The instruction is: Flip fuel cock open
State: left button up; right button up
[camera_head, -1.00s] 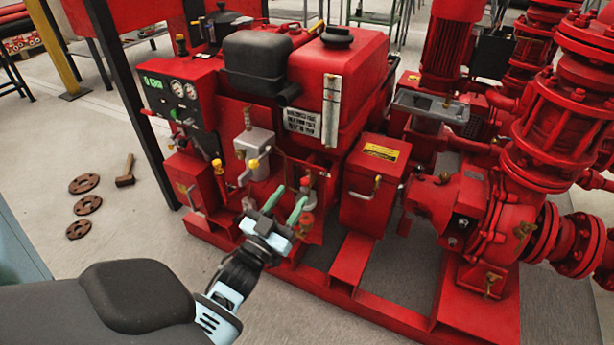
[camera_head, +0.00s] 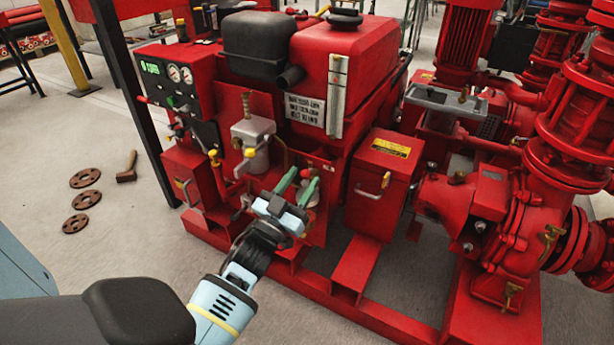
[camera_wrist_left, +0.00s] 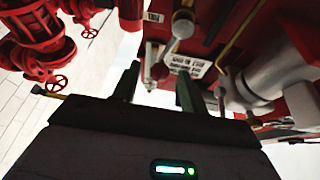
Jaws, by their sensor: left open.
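My left gripper (camera_head: 302,176) is open in the head view, its two green fingers pointing at the front of the red engine unit, below the red tank (camera_head: 345,60). Between and just behind the fingertips are small fittings, partly hidden; I cannot tell for sure which one is the fuel cock. In the left wrist view the open fingers (camera_wrist_left: 157,72) have nothing held between them. A small pale lever-like fitting (camera_wrist_left: 150,62) shows near the fingertips, and a small sign beyond. My right gripper is not in view.
A grey filter housing (camera_head: 252,142) and yellow-knobbed levers stand left of the gripper. A red box (camera_head: 380,185) with a handle is to its right. The red base frame (camera_head: 350,270) runs below. Rusty discs (camera_head: 86,178) and a mallet (camera_head: 127,168) lie on open floor at left.

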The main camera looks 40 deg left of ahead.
pick_arm(q)
jog(key=shift+x, duration=0.95)
jog(key=shift+w+r, duration=0.1)
jog(key=shift+w, duration=0.25)
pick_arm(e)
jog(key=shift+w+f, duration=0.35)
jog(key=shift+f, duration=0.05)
pick_arm(q)
jog(key=shift+c, duration=0.4)
jog(key=c, duration=0.5)
grip_shut()
jog(key=shift+s+a+r+n+y+p, duration=0.15)
jog(key=shift+n+y+p, duration=0.1)
jog(key=shift+n, duration=0.25)
jog(key=shift+w+a+r+n+y+p, duration=0.1)
jog(key=shift+a+n+y+p, duration=0.1)
jog(key=shift+n, duration=0.3)
jog(key=n, duration=0.1)
jog(key=n+y+p, duration=0.1)
jog(key=n, duration=0.1)
jog(key=shift+s+a+f+y, duration=0.15)
jog(key=shift+a+y, duration=0.1)
jog(key=shift+a, duration=0.15)
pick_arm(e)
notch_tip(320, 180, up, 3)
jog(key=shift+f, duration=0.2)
